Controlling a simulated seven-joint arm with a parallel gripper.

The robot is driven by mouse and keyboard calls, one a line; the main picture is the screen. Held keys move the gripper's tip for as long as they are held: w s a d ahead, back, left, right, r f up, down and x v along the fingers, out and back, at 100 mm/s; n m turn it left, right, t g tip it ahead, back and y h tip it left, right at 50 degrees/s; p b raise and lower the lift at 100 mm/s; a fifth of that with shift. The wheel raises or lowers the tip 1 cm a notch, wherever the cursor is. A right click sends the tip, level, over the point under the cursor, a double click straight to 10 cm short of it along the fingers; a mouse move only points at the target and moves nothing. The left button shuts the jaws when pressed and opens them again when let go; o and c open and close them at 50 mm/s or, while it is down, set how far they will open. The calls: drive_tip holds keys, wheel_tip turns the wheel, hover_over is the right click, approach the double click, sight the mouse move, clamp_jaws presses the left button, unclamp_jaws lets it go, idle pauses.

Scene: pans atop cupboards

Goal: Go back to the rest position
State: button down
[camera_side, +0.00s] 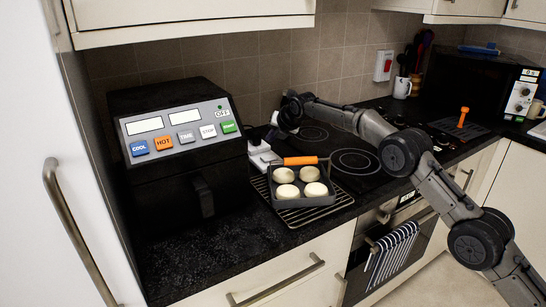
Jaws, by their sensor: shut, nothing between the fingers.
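My gripper (263,156) is at the end of my arm, low over the counter between the black appliance and the hob. It is shut and holds nothing; its fingertips are small and hard to make out. A dark square pan (275,203) with several pale round pieces (285,192) in it sits on a wire rack (338,204), just right of and in front of my gripper. The pan's orange handle (300,161) points back, close to my gripper. I cannot tell whether they touch.
A black appliance (180,140) with coloured buttons stands left of my gripper. The black hob (355,160) lies to the right. A mug (401,88), an orange-handled item (462,117) and a microwave (465,85) are further right. Upper cupboards (190,22) hang above. The front-left counter (215,255) is clear.

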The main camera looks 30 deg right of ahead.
drive_tip(key=shift+r, duration=0.6)
